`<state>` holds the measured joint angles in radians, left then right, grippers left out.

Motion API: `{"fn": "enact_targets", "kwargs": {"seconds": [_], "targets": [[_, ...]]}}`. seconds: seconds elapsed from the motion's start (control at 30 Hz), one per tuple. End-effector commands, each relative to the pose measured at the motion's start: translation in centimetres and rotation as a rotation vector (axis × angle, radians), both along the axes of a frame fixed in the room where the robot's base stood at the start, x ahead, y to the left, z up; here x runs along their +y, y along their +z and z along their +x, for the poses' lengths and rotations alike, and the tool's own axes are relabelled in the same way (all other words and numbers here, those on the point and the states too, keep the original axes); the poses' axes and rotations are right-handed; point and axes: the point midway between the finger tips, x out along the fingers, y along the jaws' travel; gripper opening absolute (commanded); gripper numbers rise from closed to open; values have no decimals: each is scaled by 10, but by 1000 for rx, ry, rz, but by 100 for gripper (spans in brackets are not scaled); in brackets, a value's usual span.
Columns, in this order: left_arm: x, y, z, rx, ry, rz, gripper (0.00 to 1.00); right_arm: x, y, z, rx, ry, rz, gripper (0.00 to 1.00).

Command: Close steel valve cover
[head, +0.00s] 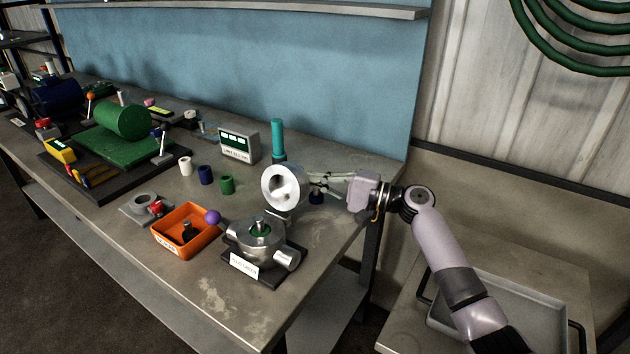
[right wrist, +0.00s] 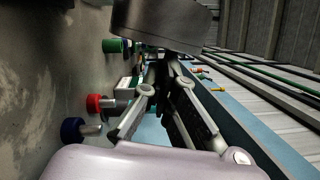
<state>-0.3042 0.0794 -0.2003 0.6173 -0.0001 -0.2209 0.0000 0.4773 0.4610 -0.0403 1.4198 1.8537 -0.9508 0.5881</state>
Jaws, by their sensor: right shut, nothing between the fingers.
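The steel valve cover (head: 283,188) is a thick round disc, raised and tilted on its edge behind the valve body (head: 243,241), with its hollow face towards the head camera. The valve body sits open on a dark labelled base, with a green ring and a stem in its middle. My right gripper (head: 318,187) is shut and empty, just right of the cover. In the right wrist view the cover (right wrist: 160,22) crosses the top, close to the finger ends (right wrist: 165,72); whether they touch it I cannot tell. My left gripper is not in view.
An orange bin (head: 166,239) and a purple ball (head: 213,217) are left of the valve. Behind stand a teal cylinder (head: 278,139), a label box (head: 240,144) and small coloured cylinders. The bench (head: 205,292) is clear in front. A grey tray (head: 540,300) lies at right.

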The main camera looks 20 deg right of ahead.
Motion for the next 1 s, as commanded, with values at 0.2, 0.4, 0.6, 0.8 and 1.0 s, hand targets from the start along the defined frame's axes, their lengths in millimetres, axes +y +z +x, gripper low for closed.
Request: {"fn": "enact_targets", "kwargs": {"seconds": [0.2,0.4,0.6,0.8,1.0], "targets": [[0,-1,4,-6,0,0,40,2,4,-1,-25,1,-30,0],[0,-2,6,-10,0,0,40,3,6,-2,-43,1,-55,0],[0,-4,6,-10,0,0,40,5,10,-4,-71,2,-88,0],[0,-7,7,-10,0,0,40,10,17,-8,-128,3,-160,0],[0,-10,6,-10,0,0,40,19,28,-15,-229,4,-290,0]]}}
